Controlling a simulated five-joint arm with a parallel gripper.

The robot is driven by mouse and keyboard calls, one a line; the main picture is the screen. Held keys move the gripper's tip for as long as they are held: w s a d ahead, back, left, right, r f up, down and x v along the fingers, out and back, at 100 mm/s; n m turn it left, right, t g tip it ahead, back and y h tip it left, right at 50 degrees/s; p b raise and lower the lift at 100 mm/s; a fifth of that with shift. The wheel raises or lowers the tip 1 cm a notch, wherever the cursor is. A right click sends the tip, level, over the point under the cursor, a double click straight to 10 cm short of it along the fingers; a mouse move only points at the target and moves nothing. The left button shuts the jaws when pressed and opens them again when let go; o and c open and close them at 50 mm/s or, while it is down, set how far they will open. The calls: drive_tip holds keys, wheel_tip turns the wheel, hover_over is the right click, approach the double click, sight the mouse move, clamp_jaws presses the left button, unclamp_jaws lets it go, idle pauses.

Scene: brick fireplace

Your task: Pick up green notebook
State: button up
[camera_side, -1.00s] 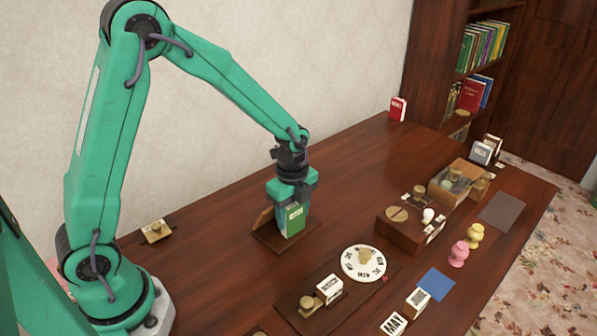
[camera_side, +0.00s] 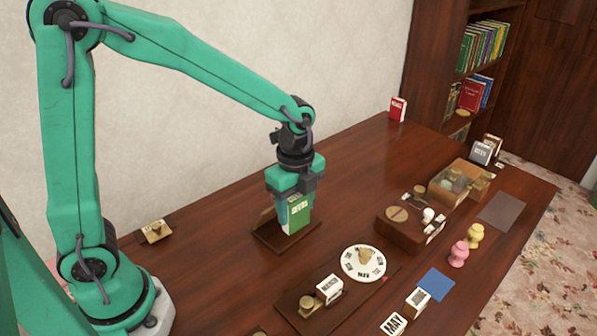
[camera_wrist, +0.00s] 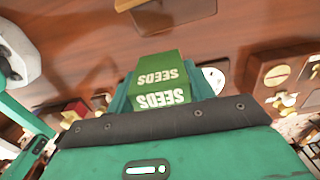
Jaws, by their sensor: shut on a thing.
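The green notebook (camera_side: 297,214) stands upright at the small wooden stand (camera_side: 272,240) near the middle of the table. My gripper (camera_side: 293,196) is above it, pointing down, and is shut on its upper part. In the wrist view the notebook (camera_wrist: 160,70) sits between my fingers, with "SEEDS" lettering on its faces. Whether its lower edge touches the stand or is slightly above it, I cannot tell.
A white dial (camera_side: 363,263) and a small block (camera_side: 329,289) sit on a wooden board in front. A wooden box (camera_side: 400,228) stands to the right. A red book (camera_side: 397,109) is at the far edge. Bare table lies behind the gripper.

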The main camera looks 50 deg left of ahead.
drive_tip(key=s+d+r, duration=0.3)
drive_tip(key=d, duration=0.1)
drive_tip(key=shift+d, duration=0.25)
drive_tip(key=shift+r, duration=0.1)
idle(0.4)
